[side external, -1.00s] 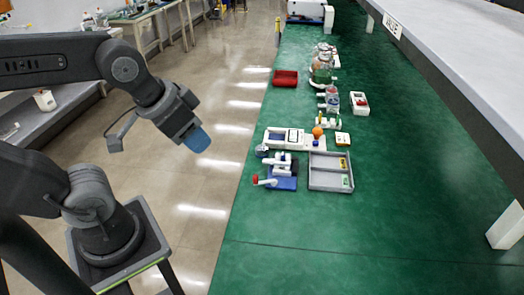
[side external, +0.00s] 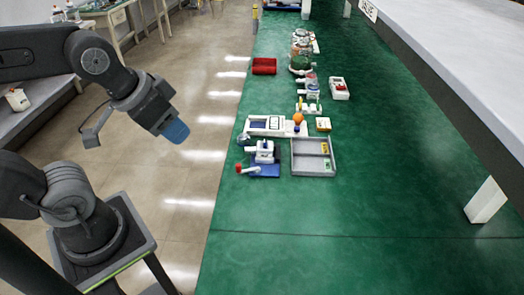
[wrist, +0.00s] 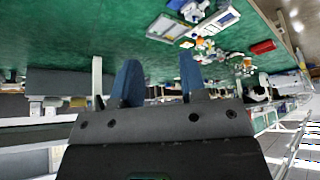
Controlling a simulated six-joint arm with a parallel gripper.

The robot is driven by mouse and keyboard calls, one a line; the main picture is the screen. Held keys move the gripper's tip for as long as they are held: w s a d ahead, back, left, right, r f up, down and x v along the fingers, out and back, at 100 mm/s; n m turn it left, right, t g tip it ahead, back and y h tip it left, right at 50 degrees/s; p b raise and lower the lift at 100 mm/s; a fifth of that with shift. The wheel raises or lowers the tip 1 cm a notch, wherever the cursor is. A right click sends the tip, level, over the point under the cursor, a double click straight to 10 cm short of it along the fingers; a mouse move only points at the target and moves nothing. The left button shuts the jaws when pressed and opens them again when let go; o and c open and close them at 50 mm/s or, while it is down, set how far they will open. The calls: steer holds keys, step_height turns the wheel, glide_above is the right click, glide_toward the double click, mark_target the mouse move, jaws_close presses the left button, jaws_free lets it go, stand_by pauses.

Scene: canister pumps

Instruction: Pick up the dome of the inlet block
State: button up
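A small pump assembly on a blue base (side external: 265,170) stands near the left edge of the green bench, with white upper parts and a red-tipped arm at its left. A small rounded grey, dome-like piece (side external: 243,139) sits at its upper left. An orange ball-shaped piece (side external: 298,119) tops a white part behind. I cannot tell for certain which piece is the inlet block's dome. My gripper (side external: 175,131), with blue fingers, hangs left of the bench, well apart from these parts. In the wrist view my gripper (wrist: 157,78) has its fingers apart with nothing between them.
A grey divided tray (side external: 314,170) with small pieces lies right of the pump. A white frame (side external: 268,124) lies behind it. A red bin (side external: 264,66) and glass jars (side external: 301,55) stand farther back. The green bench (side external: 330,255) is clear in front. A grey shelf (side external: 455,70) overhangs the right.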

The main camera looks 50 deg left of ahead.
steer(key=o, duration=0.8)
steer(key=n+g, duration=0.6)
steer(key=n, duration=0.3)
glide_above(243, 136)
step_height(243, 136, down, 18)
steer(key=r, duration=0.1)
step_height(243, 136, down, 15)
steer(key=shift+r, duration=0.2)
